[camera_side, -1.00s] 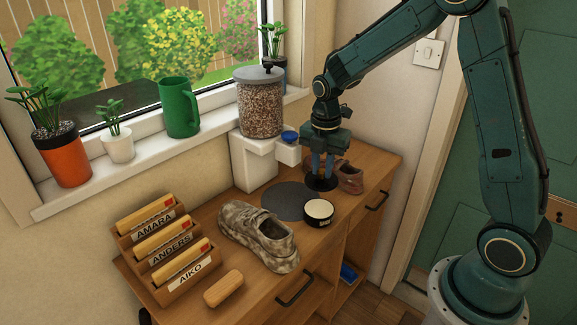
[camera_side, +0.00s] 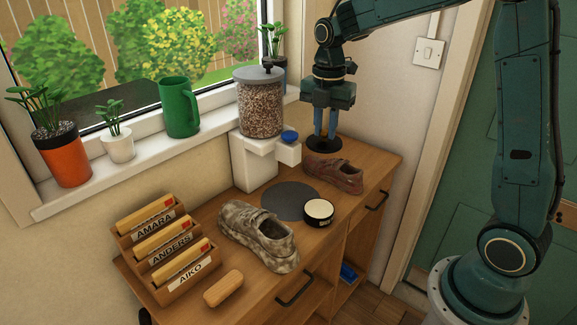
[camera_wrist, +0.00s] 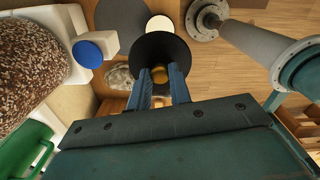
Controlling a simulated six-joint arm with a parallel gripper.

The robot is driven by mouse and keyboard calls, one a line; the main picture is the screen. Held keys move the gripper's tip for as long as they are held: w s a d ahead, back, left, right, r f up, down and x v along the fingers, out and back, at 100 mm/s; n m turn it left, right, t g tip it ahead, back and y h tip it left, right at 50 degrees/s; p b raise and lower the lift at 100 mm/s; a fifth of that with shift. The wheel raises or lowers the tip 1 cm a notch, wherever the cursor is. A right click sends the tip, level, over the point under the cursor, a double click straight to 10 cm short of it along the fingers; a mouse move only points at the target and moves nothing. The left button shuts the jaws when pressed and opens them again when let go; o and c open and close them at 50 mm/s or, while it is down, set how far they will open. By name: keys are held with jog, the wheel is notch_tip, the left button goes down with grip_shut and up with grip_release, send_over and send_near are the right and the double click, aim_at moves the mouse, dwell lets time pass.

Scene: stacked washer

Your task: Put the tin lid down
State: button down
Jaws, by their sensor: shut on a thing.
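The tin lid (camera_side: 326,144) is a dark, flat disc held level under my gripper (camera_side: 325,137). My gripper is shut on it and holds it above the back of the wooden counter, right of the dispenser. In the wrist view the dark lid (camera_wrist: 160,48) spreads beyond my two blue fingers (camera_wrist: 160,75). The tin (camera_side: 318,212) is black with a cream top and stands open on the counter; part of its pale top (camera_wrist: 160,24) shows past the lid in the wrist view.
A brown shoe (camera_side: 335,175) lies below the lid. A grey round mat (camera_side: 288,200) is left of the tin. A patterned shoe (camera_side: 259,236), brush (camera_side: 223,288) and letter rack (camera_side: 165,250) are in front. The dispenser (camera_side: 260,105) stands close to the left of my gripper.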

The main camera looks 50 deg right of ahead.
dwell(0.3)
jog(key=w+d+m, duration=0.2)
jog(key=d, duration=0.6)
jog(key=w+d+m, duration=0.2)
jog(key=w+d, duration=0.1)
jog(key=d, duration=0.5)
jog(key=s+d+f+m, duration=0.2)
jog(key=d, duration=0.7)
jog(key=s+d+f+m, duration=0.1)
jog(key=s+d+m, duration=0.1)
jog(key=d, duration=0.7)
jog(key=f, duration=1.6)
jog(key=shift+w+a+f, duration=0.1)
jog(key=shift+w+a, duration=0.05)
jog(key=shift+w, duration=0.05)
jog(key=shift+f, duration=2.15)
jog(key=shift+f, duration=0.15)
jog(key=c, duration=1.3)
grip_release()
